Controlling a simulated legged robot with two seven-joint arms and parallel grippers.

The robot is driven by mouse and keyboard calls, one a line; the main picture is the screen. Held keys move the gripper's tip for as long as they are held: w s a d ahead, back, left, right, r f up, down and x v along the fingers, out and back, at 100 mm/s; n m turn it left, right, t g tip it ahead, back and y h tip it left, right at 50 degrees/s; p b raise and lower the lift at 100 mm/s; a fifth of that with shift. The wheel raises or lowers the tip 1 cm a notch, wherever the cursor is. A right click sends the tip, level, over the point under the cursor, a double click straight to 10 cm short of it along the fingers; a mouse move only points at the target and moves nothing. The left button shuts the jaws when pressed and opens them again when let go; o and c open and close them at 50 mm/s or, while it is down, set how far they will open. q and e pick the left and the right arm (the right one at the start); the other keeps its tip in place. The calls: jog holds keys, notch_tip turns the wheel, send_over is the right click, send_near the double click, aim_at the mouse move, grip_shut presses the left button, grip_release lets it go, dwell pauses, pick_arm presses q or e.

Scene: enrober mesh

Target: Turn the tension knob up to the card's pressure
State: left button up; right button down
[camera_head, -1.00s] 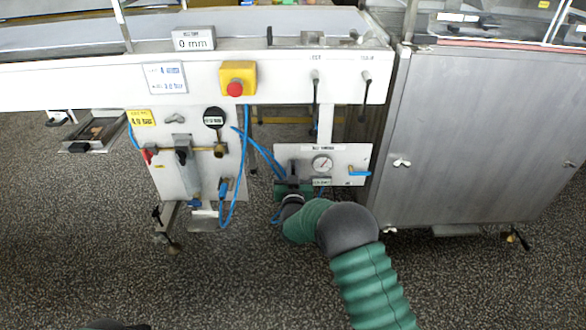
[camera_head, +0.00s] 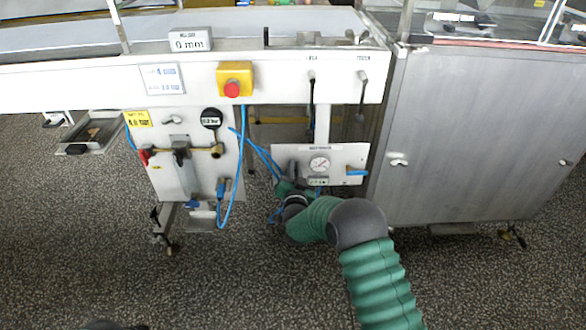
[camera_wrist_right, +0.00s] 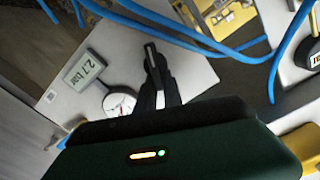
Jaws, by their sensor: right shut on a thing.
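The belt tension panel (camera_head: 335,156) is a white plate under the conveyor, with a round white gauge (camera_head: 320,164) on it. A small digital display (camera_head: 318,181) sits below the gauge; in the wrist view the display (camera_wrist_right: 83,70) reads about 2.7 bar, its last digit unsure. My right gripper (camera_head: 293,178) is at the panel's left side, its fingers (camera_wrist_right: 156,75) shut on the dark tension knob, which they mostly hide. The white card (camera_head: 162,78) on the conveyor beam seems to show 3.0 bar.
Blue hoses (camera_head: 262,156) loop just left of the panel and cross near the fingers in the wrist view. A second panel (camera_head: 172,172) with valves and a black gauge (camera_head: 211,118) stands left. A yellow box with a red button (camera_head: 232,88) and a steel cabinet (camera_head: 480,140) flank the area.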

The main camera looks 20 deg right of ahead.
jog(key=shift+s+f, duration=0.1)
jog(key=shift+f, duration=0.35)
jog(key=c, duration=1.5)
grip_release()
jog(key=shift+r, duration=0.1)
jog(key=shift+r, duration=0.15)
jog(key=shift+s+a, duration=0.1)
jog(key=shift+s, duration=0.2)
jog(key=p+v, duration=0.6)
jog(key=v, duration=1)
jog(key=shift+s, duration=0.1)
